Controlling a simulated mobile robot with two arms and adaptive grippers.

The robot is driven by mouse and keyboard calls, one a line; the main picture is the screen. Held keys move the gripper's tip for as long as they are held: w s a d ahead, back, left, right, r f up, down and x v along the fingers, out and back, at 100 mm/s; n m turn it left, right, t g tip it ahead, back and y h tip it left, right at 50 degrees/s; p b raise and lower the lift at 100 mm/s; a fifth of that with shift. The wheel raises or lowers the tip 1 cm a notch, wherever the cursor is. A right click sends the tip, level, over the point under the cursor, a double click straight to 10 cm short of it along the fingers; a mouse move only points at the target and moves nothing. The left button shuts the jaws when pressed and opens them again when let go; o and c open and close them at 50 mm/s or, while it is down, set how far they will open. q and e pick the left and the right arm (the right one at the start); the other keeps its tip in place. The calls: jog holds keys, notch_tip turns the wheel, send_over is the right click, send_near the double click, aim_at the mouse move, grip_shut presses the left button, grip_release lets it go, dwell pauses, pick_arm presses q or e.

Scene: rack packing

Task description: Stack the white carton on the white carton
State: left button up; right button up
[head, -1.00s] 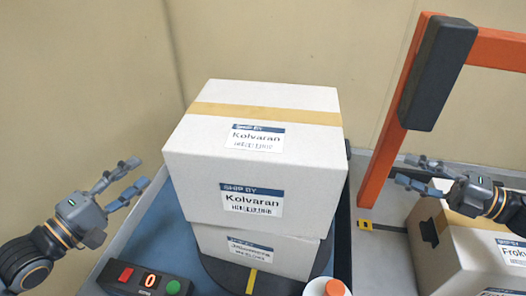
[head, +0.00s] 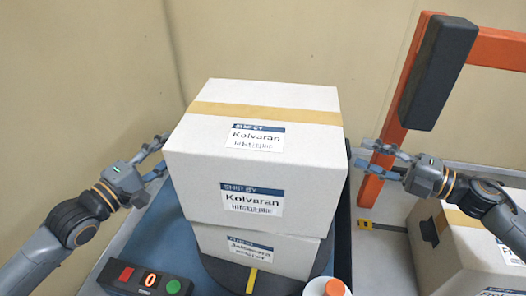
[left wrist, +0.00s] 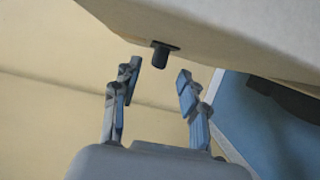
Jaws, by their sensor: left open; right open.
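A large white carton (head: 200,160) with a tan tape strip and "Kolvaran" labels sits on top of a smaller-looking white carton (head: 215,240). The upper carton overhangs the lower one, whose label is partly shaded. My left gripper (head: 163,156) is open just beside the upper carton's left side. In the left wrist view my open left gripper (left wrist: 158,78) is below a dark peg (left wrist: 161,58) on the pale carton's side (left wrist: 230,30). My right gripper (head: 366,156) is open beside the upper carton's right side, a small gap away. The cartons' rear sides are hidden.
The lower carton stands on a dark round plate (head: 225,279) on a blue surface (head: 160,230). A control box (head: 148,282) and a red-orange button (head: 334,288) are in front. An orange frame (head: 385,165) stands at right, near another carton (head: 450,245).

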aim_at(350, 149)
pick_arm(q)
jog(key=shift+x, duration=2.4)
pick_arm(e)
jog(key=shift+x, duration=2.4)
pick_arm(q)
jog(key=shift+c, duration=0.5)
pick_arm(e)
jog(key=shift+c, duration=0.5)
pick_arm(q)
grip_shut()
pick_arm(e)
grip_shut()
pick_arm(q)
jog(key=shift+r, duration=0.35)
pick_arm(e)
jog(key=shift+w+r, duration=0.1)
jog(key=shift+r, duration=0.2)
